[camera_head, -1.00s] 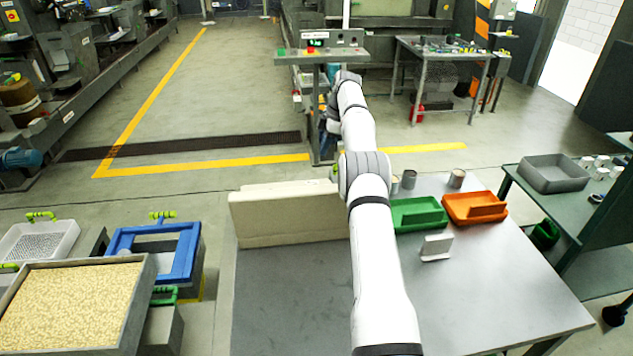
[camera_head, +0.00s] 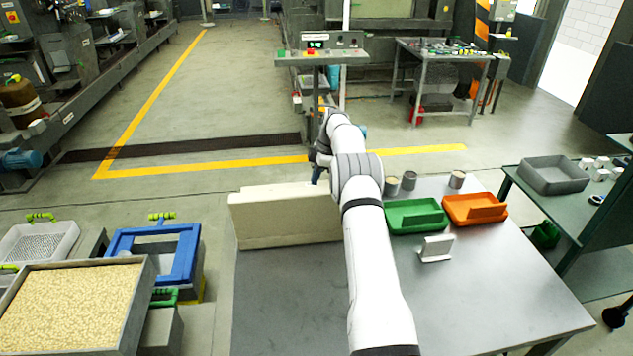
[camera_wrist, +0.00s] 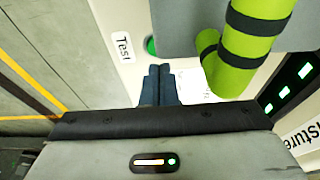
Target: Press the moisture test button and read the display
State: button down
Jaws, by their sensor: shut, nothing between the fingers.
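The moisture meter is a cream box (camera_head: 285,222) at the back left of the grey table, seen from behind in the head view. In the wrist view its pale face (camera_wrist: 110,20) carries a "Test" label (camera_wrist: 123,47) and a round green button (camera_wrist: 151,46), partly covered by a grey part. A dark display (camera_wrist: 288,95) with green segments is cut off at the right edge; I cannot read a value. My gripper (camera_wrist: 160,69) is shut and empty, its blue-grey fingertips just short of the button in the picture. Contact cannot be told. In the head view my gripper (camera_head: 317,178) is above the box's far edge.
A lime-green tube with black bands (camera_wrist: 245,45) is close beside the fingers. On the table are a green tray (camera_head: 415,226), an orange tray (camera_head: 475,217), several small cans and a white stand (camera_head: 435,248). The table's front right is clear.

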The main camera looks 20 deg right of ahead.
jog(key=shift+f, duration=1.3)
jog(key=shift+f, duration=0.1)
jog(key=shift+f+b, duration=0.85)
jog(key=shift+b, duration=0.15)
jog(key=shift+s, duration=0.15)
notch_tip(320, 180, up, 5)
jog(key=shift+a+r+p, duration=0.1)
jog(key=shift+p, duration=0.8)
jog(key=b+v, duration=0.1)
jog(key=v, duration=0.8)
jog(key=shift+r, duration=0.2)
